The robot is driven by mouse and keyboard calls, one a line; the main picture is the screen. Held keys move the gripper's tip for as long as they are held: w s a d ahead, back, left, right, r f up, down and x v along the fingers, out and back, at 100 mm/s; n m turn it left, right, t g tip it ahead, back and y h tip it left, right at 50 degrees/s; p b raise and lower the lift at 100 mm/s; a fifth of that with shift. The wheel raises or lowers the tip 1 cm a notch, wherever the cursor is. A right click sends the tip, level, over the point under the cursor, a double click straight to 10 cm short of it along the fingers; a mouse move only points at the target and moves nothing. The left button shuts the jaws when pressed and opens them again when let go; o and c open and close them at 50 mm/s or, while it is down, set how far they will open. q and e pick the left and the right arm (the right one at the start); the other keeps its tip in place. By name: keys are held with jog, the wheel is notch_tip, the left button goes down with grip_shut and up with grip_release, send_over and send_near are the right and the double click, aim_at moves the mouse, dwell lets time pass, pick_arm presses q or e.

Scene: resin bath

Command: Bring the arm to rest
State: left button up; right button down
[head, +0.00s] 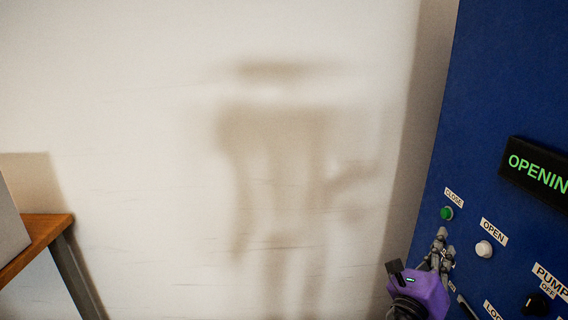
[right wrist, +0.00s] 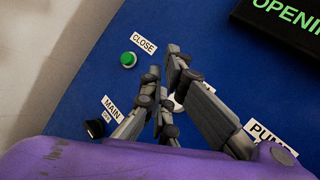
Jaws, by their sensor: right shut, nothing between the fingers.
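My right gripper (head: 440,236) is in front of the blue control panel (head: 490,95) at the lower right of the head view. It also shows in the right wrist view (right wrist: 163,65), shut and empty, with the panel behind it. The white OPEN button (head: 484,249) is just right of the gripper in the head view. In the right wrist view the fingers cover most of that button. The green CLOSE button (head: 447,213) is just above the fingers and also shows in the right wrist view (right wrist: 128,60). My left gripper is not in view.
A black display (head: 538,172) on the panel shows green text beginning "OPENIN", cut by the frame edge. A PUMP knob (head: 535,304) and a MAIN knob (right wrist: 95,129) are on the panel. A wooden table (head: 45,232) with a grey box (head: 10,225) stands at left. The middle is clear.

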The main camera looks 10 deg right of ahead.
jog(key=w+a+r+n+t+y, duration=0.2)
jog(key=w+a+n+t+y, duration=0.2)
jog(key=a+n+t+y, duration=1.15)
jog(key=s+a+f+n+g+y, duration=0.1)
jog(key=a+f+n+g, duration=0.25)
jog(key=f+n, duration=0.4)
jog(key=s+a+f+n+g+y, duration=0.2)
jog(key=f+n+g, duration=0.3)
jog(key=n, duration=0.5)
jog(key=s+a+f+n+g+p, duration=0.1)
jog(key=s+f+n+g, duration=0.3)
jog(key=f, duration=0.5)
jog(key=s+a+f+n+g+p, duration=0.1)
jog(key=s+a+f+n+g, duration=0.15)
jog(key=s+f, duration=0.55)
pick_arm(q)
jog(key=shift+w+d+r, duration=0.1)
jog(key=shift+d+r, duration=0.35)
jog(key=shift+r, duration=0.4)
pick_arm(e)
jog(key=s+d+f+n+g, duration=0.1)
jog(key=s+f+g, duration=0.1)
jog(key=s+f, duration=0.4)
jog(key=s+d+f+n+g+h, duration=0.1)
jog(key=s+f, duration=0.4)
jog(key=s, duration=0.8)
jog(key=shift+f+g, duration=0.4)
jog(key=shift+g, duration=0.45)
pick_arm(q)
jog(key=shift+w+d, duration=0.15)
